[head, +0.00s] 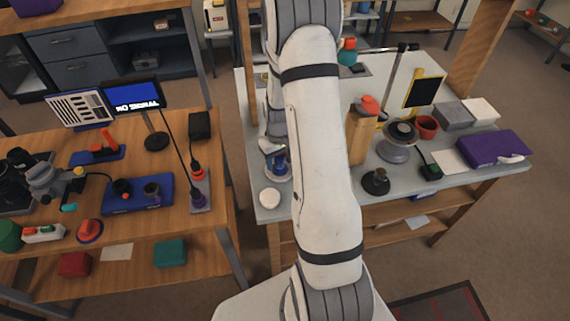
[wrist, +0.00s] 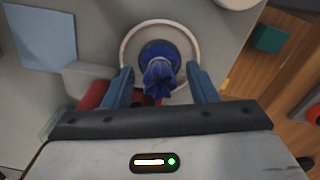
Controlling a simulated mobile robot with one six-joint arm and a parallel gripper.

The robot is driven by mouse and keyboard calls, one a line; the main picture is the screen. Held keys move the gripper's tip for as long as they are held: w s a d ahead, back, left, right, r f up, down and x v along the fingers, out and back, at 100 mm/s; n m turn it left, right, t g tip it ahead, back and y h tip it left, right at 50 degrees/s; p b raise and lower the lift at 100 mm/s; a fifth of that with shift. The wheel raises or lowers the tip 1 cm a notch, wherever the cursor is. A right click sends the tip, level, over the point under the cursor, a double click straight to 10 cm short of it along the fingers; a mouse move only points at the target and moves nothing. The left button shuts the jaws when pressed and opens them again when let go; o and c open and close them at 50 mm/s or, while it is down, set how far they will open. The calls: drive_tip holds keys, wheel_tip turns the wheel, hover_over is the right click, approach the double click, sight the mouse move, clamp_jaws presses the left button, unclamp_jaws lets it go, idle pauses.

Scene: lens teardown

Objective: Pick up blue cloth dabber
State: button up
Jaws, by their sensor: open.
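The blue cloth dabber (wrist: 158,72) stands on a round pale dish (wrist: 126,50) in the wrist view, with a gathered cloth top above a round blue base. My gripper (wrist: 160,80) is open, with one blue-grey finger on each side of the dabber's top. I cannot tell whether either finger touches it. In the head view the dabber (head: 280,163) shows small and blue on the pale bench, partly hidden by my gripper (head: 272,147) and arm.
A white round item (head: 270,198) lies near the bench's front left edge. A grey round stand (head: 396,150), a dark knobbed piece (head: 375,182) and a red cup (head: 427,126) stand to the right. A light blue sheet (wrist: 45,40) lies flat in the wrist view.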

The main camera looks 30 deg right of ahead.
sight(279, 158)
drive_tip(key=shift+c, duration=0.2)
drive_tip(key=c, duration=1)
wheel_tip(279, 158, up, 10)
drive_tip(key=shift+r+b, duration=0.1)
drive_tip(key=shift+b, duration=0.5)
drive_tip(key=o, duration=0.3)
drive_tip(key=shift+c, duration=1.1)
